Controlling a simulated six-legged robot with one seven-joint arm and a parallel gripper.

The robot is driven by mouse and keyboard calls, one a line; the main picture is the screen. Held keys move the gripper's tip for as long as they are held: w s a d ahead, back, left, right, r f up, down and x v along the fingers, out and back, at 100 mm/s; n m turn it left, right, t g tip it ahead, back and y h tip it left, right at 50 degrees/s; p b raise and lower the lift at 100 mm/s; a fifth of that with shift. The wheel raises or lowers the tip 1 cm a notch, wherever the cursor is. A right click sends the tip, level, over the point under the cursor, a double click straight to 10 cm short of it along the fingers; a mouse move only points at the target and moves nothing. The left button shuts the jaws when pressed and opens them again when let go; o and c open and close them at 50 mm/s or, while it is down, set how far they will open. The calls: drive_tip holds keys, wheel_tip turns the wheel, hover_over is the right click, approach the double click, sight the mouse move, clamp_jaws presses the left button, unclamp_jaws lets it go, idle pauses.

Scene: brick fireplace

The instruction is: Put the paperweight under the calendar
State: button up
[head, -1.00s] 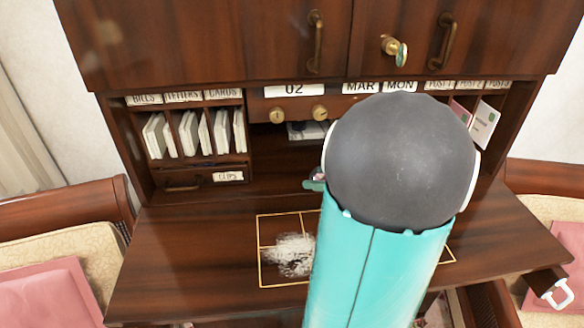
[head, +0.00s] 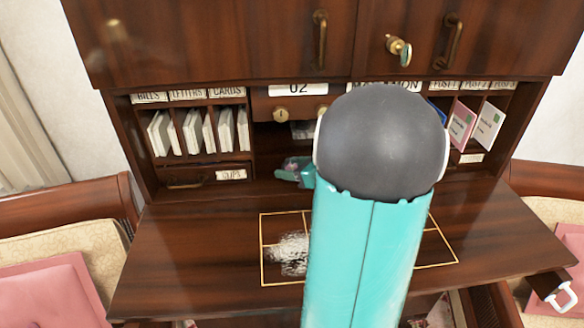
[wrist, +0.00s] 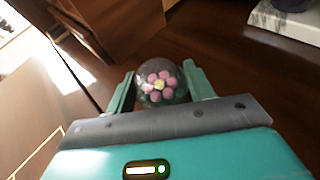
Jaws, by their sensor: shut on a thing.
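The paperweight (wrist: 161,86) is a clear glass ball with a pink flower and yellow centre inside. In the wrist view it sits between the two fingers of my gripper (wrist: 160,85), which is shut on it. In the head view the teal gripper (head: 300,172) shows left of my arm, close to the back of the desk, below the calendar. The calendar (head: 298,90) is a wooden box with "02" and month and day labels and brass knobs, set in the desk's middle bay. My arm hides part of the calendar and the space under it.
Letter slots (head: 200,130) with a clips drawer (head: 210,177) stand left of the bay. Postcard slots (head: 475,122) stand on the right. A gold-lined rectangle (head: 262,270) marks the desk top. A pale slab with a dark object (wrist: 290,20) lies at the wrist view's upper right.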

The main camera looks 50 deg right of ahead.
drive_tip(key=shift+f, duration=0.15)
drive_tip(key=o, duration=1.2)
drive_tip(key=shift+c, duration=0.2)
